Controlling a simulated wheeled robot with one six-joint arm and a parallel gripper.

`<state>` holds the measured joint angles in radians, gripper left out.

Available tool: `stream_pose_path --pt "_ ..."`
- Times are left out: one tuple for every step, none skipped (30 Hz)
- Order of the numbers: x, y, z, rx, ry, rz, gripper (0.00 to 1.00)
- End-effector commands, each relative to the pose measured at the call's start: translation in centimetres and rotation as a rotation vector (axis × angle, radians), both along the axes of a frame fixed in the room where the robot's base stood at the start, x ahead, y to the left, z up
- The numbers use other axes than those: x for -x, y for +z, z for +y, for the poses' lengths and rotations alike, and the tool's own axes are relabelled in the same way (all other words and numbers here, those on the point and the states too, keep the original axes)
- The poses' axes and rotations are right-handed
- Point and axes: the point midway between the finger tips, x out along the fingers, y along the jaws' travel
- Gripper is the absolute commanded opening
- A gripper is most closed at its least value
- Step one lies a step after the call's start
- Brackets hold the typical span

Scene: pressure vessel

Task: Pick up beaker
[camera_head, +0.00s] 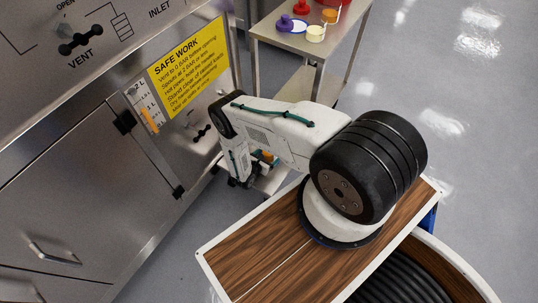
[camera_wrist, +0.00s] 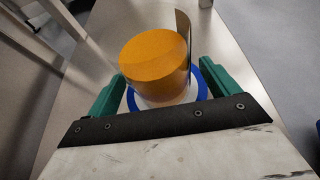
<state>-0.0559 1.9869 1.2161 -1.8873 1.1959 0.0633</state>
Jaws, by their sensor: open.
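An orange beaker (camera_wrist: 158,58) stands upright in the middle of the wrist view, with a thin upright strip at its right side. It sits on or in front of a white disc with a blue rim (camera_wrist: 201,84). My gripper (camera_wrist: 165,70) is open, with one green finger on each side of the beaker's lower part. I cannot tell whether either finger touches it. In the head view a small orange patch, likely the beaker (camera_head: 267,155), shows behind my arm; the rest there is hidden.
The beaker's metal surface (camera_wrist: 255,105) is mostly bare to the right. A steel cabinet (camera_head: 85,215) with a yellow safety sign (camera_head: 188,66) stands at left. Grey floor is free at right.

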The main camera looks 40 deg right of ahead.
Motion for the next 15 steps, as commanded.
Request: stream_pose_path --pt "-0.13 -0.18 -0.46 0.000 -0.002 0.000 0.87" --pt "-0.22 -0.23 -0.60 0.000 -0.001 -0.001 0.87" --pt "-0.29 -0.28 -0.73 0.000 -0.001 -0.001 0.87" --pt "-0.30 -0.30 -0.78 0.000 -0.001 0.000 0.87" --pt "-0.32 -0.32 -0.80 0.000 0.000 0.000 0.87" --pt "-0.32 -0.30 -0.80 0.000 0.000 0.000 0.87" --pt "-0.32 -0.30 -0.79 0.000 0.000 0.000 0.87" --pt "-0.31 -0.30 -0.79 0.000 0.000 0.000 0.87" --pt "-0.31 -0.30 -0.78 0.000 0.000 0.000 0.87" --pt "-0.31 -0.30 -0.78 0.001 0.000 0.000 0.84" --pt "-0.31 -0.30 -0.78 0.001 0.000 0.000 0.76" --pt "-0.30 -0.29 -0.78 0.001 0.000 0.000 0.65" --pt "-0.30 -0.29 -0.78 0.001 0.000 0.000 0.56" --pt "-0.30 -0.29 -0.78 0.001 0.000 0.000 0.48" --pt "-0.30 -0.29 -0.77 0.001 0.000 0.000 0.38"
